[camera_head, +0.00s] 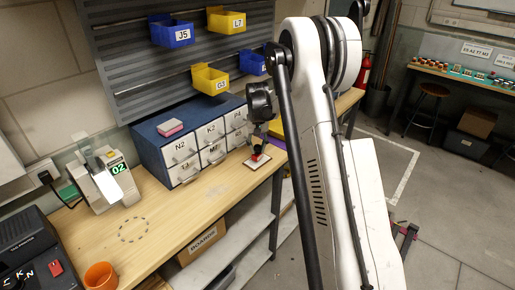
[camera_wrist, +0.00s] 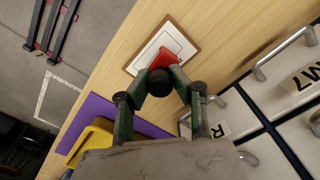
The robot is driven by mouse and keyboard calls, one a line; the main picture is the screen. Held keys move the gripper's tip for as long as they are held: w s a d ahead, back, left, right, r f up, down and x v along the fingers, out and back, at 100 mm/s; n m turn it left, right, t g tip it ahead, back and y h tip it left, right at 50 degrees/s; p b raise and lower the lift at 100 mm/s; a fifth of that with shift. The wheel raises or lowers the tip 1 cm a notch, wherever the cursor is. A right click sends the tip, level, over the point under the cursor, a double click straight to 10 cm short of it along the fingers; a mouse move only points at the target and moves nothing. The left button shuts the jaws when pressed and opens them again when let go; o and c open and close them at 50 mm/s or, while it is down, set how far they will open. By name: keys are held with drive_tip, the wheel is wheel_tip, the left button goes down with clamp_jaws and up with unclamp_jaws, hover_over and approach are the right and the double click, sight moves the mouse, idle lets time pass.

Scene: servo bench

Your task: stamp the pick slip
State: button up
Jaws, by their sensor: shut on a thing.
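The pick slip is a white card with a thin printed frame on a brown-edged board (camera_head: 251,164), lying on the wooden bench in front of the drawers. It also shows in the wrist view (camera_wrist: 150,55). My gripper (camera_head: 260,146) points down over it. In the wrist view my gripper (camera_wrist: 160,88) has its green fingers shut on the stamp, which has a round black knob (camera_wrist: 161,82) and a red base (camera_wrist: 164,59). The red base is over the slip's lower part and hides some of it. I cannot tell whether it touches the paper.
Labelled white drawers in a blue cabinet (camera_head: 160,142) stand close behind the slip, with a pink-and-blue block (camera_head: 170,127) on top. Purple (camera_wrist: 98,112) and yellow (camera_wrist: 90,143) items lie beside the slip. The bench's front edge is near.

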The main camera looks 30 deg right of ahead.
drive_tip(key=shift+f+b, duration=0.6)
drive_tip(key=shift+b, duration=0.2)
idle(2.0)
idle(0.6)
drive_tip(key=shift+r+p, duration=1)
drive_tip(key=shift+r, duration=2.55)
